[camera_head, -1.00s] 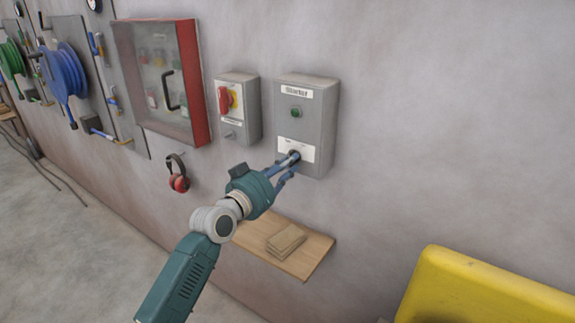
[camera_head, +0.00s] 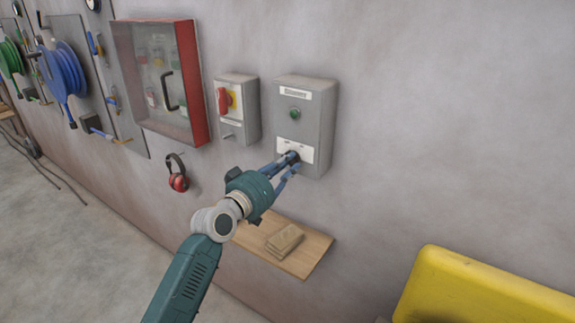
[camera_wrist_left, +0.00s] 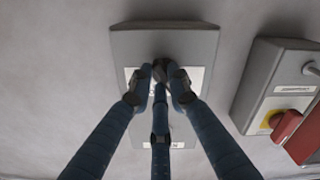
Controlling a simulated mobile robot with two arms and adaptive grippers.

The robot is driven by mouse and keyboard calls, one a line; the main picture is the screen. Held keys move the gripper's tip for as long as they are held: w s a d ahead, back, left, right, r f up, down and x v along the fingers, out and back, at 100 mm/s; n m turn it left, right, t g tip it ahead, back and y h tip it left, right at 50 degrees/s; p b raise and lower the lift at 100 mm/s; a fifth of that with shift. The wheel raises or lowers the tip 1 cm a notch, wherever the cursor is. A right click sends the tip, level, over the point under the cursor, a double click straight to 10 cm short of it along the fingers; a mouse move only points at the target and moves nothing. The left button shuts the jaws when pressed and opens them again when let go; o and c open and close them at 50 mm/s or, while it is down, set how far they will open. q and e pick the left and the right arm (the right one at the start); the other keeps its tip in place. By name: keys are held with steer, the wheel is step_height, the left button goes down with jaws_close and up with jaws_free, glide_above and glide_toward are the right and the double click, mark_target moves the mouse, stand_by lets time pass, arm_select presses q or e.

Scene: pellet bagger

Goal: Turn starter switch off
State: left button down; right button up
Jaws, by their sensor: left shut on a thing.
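The grey starter box (camera_head: 316,110) hangs on the wall, with a label plate at its top and a green button or lamp (camera_head: 294,114) below it. The starter switch is a dark knob on the white plate (camera_head: 307,151) in the lower part of the box. My left gripper (camera_head: 292,160) reaches up from below and is shut on this knob, partly hiding it. In the left wrist view its blue fingers close around the dark switch knob (camera_wrist_left: 163,72) on the starter box (camera_wrist_left: 190,45). The knob's exact setting cannot be read. My right gripper is not in view.
A grey box with a red rotary switch (camera_head: 223,100) hangs just left of the starter box. Further left are a red-framed cabinet (camera_head: 200,85) and red ear muffs (camera_head: 177,180). A wooden shelf (camera_head: 310,250) is below, and a yellow object (camera_head: 480,290) stands at lower right.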

arm_select(q)
steer(key=c, duration=1.6)
jaws_free()
steer(key=shift+c, duration=0.2)
steer(key=v, duration=1.2)
steer(key=shift+f, duration=0.1)
